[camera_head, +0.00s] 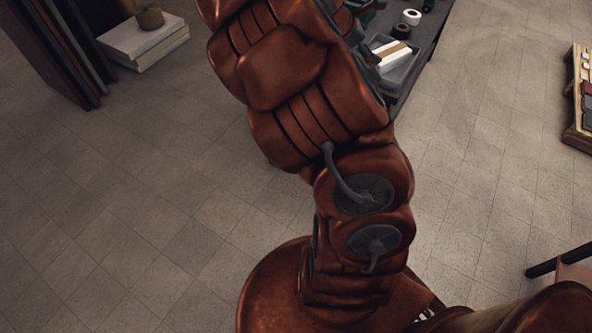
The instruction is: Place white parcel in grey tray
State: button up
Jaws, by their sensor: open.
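A grey tray (405,75) sits at the near end of a dark table, partly hidden by my copper arm. A white block with a tan band, which looks like the white parcel (397,56), shows at the tray, appearing to lie within its rim. Its left end is close to my arm, and I cannot tell whether it rests on the tray floor. My gripper cannot be made out; my arm runs up to the top edge and covers that area. Small dark shapes beside the arm are unclear.
The dark table (431,43) holds white tape rolls (411,17) and a black one (428,5). A wooden rack (577,128) stands at the right edge. White stacked slabs (143,38) with a brown pot (150,17) are upper left. Tiled floor is clear at left.

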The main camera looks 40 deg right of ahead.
jog(key=s+a+m+y, duration=0.3)
jog(key=s+a, duration=0.4)
jog(key=a, duration=0.6)
jog(key=s+a+f+m+y, duration=0.1)
jog(key=s+a+m+y, duration=0.2)
jog(key=a, duration=1.1)
jog(key=s+a+f+m+y, duration=0.1)
jog(key=s+a+m+y, duration=0.3)
jog(key=s+a, duration=0.8)
jog(key=shift+s+a+f+m+g, duration=0.2)
jog(key=shift+a+m+g, duration=0.1)
jog(key=shift+a+m, duration=0.75)
jog(key=shift+d, duration=0.15)
notch_tip(320, 180, up, 6)
jog(key=p, duration=0.6)
jog(key=shift+r, duration=0.1)
